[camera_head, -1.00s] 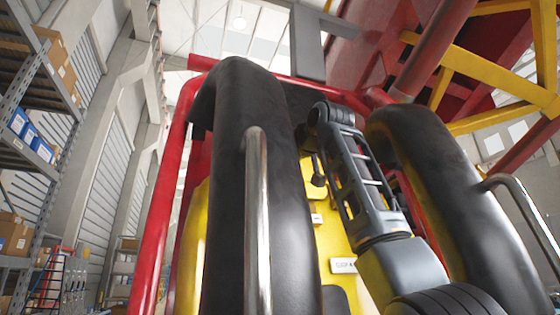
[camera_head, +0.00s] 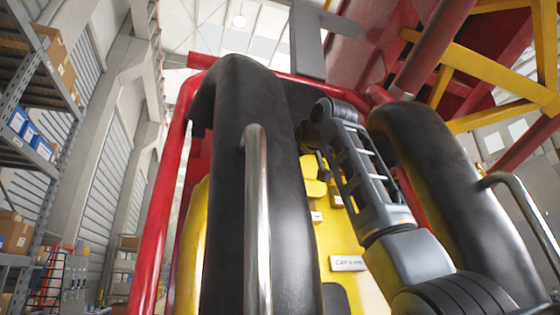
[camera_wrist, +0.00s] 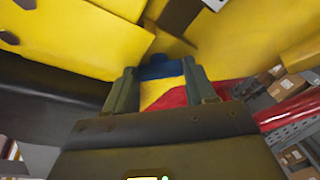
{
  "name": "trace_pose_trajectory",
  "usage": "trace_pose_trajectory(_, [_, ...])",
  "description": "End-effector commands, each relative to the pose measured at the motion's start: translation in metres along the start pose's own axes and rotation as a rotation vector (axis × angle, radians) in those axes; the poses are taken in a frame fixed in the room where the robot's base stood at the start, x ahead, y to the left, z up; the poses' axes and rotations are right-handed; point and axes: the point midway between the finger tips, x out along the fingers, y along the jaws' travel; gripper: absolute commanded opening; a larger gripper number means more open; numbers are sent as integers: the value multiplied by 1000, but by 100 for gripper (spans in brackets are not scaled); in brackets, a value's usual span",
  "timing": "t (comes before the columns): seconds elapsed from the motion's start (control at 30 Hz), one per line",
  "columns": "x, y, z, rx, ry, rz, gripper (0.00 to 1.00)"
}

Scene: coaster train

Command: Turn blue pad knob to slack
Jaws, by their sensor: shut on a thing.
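The blue pad knob (camera_wrist: 160,71) shows in the wrist view as a small blue part against yellow and red surfaces. My gripper (camera_wrist: 160,84) has one finger on each side of it and is shut on it. Its lower part is hidden behind the gripper body, and I cannot read its turn angle or any slack mark. In the head view my arm reaches between two black padded restraints, in front of a yellow panel (camera_head: 345,240). The knob cannot be made out there.
The left black restraint (camera_head: 238,190) and right black restraint (camera_head: 445,185) stand close on both sides of my arm. Metal grab bars (camera_head: 257,220) stick out in front. A red frame tube (camera_head: 160,210) runs at the left. Shelves (camera_head: 35,130) stand far left.

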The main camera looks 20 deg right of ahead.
Motion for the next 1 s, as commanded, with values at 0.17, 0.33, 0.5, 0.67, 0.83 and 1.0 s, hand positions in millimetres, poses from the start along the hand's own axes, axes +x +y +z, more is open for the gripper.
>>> trace_pose_trajectory(0.17, [0,1,0,-127,-1,-35,25])
trace_pose_trajectory(0.33, [0,2,0,-243,0,-68,25])
trace_pose_trajectory(0.5, [0,2,-1,-336,1,-93,25])
trace_pose_trajectory(0.67, [0,2,-1,-394,1,-110,25])
trace_pose_trajectory(0.83, [0,2,-1,-423,1,-118,25])
trace_pose_trajectory(1.0, [0,2,-1,-429,1,-120,25])
